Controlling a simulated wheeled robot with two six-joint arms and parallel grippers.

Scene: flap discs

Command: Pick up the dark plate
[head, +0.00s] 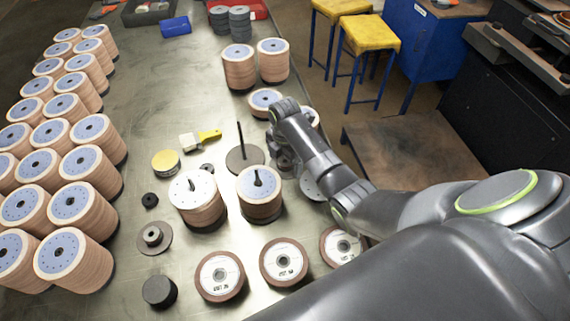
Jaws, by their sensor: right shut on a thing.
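My right gripper (281,155) reaches in from the right over the middle of the table, just right of a dark round base with an upright rod (240,162). It is shut on a dark grey thing (287,170), which looks like the dark plate. The hand and arm hide much of it, and I cannot tell whether it is clear of the table. A lighter grey disc (312,188) lies partly hidden under my right forearm. My left gripper is not in view.
Stacks of flap discs (84,172) fill the table's left side. Labelled discs (220,276) lie at the front. A yellow-handled brush (208,135) and yellow-lidded tin (166,162) lie left. Yellow stools (369,34) stand beyond the table.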

